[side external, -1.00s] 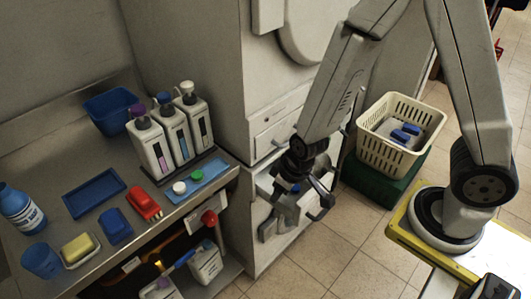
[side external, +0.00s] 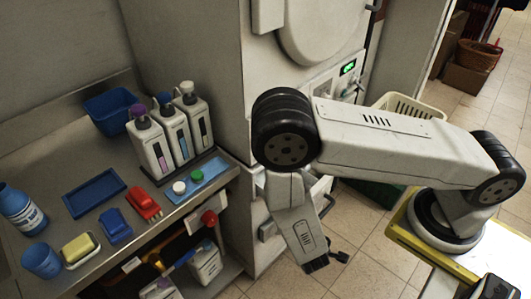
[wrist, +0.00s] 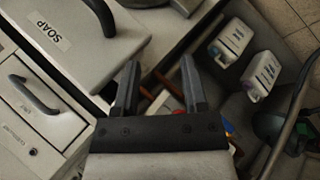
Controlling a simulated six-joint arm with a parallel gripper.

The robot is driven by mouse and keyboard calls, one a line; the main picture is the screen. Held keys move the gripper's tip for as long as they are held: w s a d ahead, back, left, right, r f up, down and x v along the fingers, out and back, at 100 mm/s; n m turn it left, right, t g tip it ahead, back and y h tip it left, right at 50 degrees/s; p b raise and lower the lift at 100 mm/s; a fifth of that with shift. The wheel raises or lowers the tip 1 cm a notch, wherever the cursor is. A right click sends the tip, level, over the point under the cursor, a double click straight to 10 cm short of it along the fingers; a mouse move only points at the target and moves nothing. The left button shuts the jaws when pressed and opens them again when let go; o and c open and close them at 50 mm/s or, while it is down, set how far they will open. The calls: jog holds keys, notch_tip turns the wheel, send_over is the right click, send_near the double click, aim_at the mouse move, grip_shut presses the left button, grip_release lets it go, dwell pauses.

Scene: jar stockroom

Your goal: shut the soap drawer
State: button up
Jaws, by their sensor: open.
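The soap drawer's pale front (wrist: 85,50), labelled "SOAP", fills the upper left of the wrist view, with a dark curved handle (wrist: 101,15). An open, dark-sided compartment with white bottles (wrist: 231,42) lies to the right of the front. I cannot tell how far the drawer is out. My gripper (wrist: 158,62) is open and empty, its two dark fingers pointing over the area between the front and the bottles. I cannot tell whether they touch anything. In the side view my arm hides most of the drawer area, and the gripper shows only as a small dark part.
Another pale front with a dark handle (wrist: 34,95) is at the left of the wrist view. A steel counter with pump bottles (side external: 152,147), a blue tray (side external: 94,193) and a red brush (side external: 143,202) stands left. A cream basket (side external: 408,107) is behind my arm.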

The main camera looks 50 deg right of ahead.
aim_at(326, 208)
jog(key=s+d+n+t+h, duration=0.4)
jog(key=s+d+t+h, duration=0.1)
jog(key=d, duration=0.2)
jog(key=shift+f+h, duration=0.15)
jog(key=shift+h, duration=0.15)
jog(key=shift+w+d, duration=0.15)
jog(key=shift+d, duration=0.05)
jog(key=shift+x, duration=3.7)
jog(key=shift+w, duration=0.1)
jog(key=shift+c, duration=0.2)
grip_shut()
